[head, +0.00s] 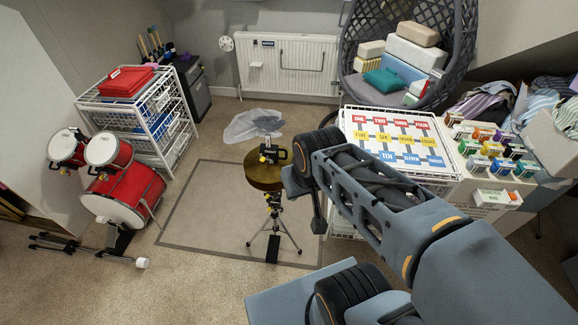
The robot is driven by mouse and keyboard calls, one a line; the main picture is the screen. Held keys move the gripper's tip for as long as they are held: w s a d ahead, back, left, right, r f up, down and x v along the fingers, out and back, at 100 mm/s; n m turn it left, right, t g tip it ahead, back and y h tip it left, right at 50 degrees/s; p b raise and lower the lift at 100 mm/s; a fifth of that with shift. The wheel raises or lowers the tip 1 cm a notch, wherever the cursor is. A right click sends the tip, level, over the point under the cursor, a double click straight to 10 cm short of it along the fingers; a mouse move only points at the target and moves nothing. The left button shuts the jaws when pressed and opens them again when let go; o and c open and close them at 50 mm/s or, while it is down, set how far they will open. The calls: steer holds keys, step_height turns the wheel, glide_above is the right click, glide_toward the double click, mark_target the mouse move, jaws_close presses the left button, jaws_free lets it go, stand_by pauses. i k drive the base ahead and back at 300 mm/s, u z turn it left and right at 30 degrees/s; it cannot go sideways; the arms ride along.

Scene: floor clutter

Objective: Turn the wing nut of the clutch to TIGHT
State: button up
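A cymbal stand (273,222) with a tripod base stands upright on the grey-bordered mat. It carries brass-coloured cymbals (262,177). The clutch (268,155) is a dark piece with small pale lettering and a yellow part, just above the cymbals. Its wing nut is too small to make out, and so is its setting. My gripper (300,186) is at the end of my arm, just right of the cymbals in the picture. My arm hides much of it, so I cannot see whether its fingers are open. I see no contact with the clutch.
A translucent sheet-like thing (252,125) shows above and behind the clutch. A red drum kit (123,192) stands left, near a white wire rack (150,125). A white rack with a numbered board (391,176) stands right. The mat (195,222) is clear left of the stand.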

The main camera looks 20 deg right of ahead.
mark_target(267, 158)
steer(key=z, duration=0.85)
steer(key=i, duration=0.6)
steer(key=u, duration=0.9)
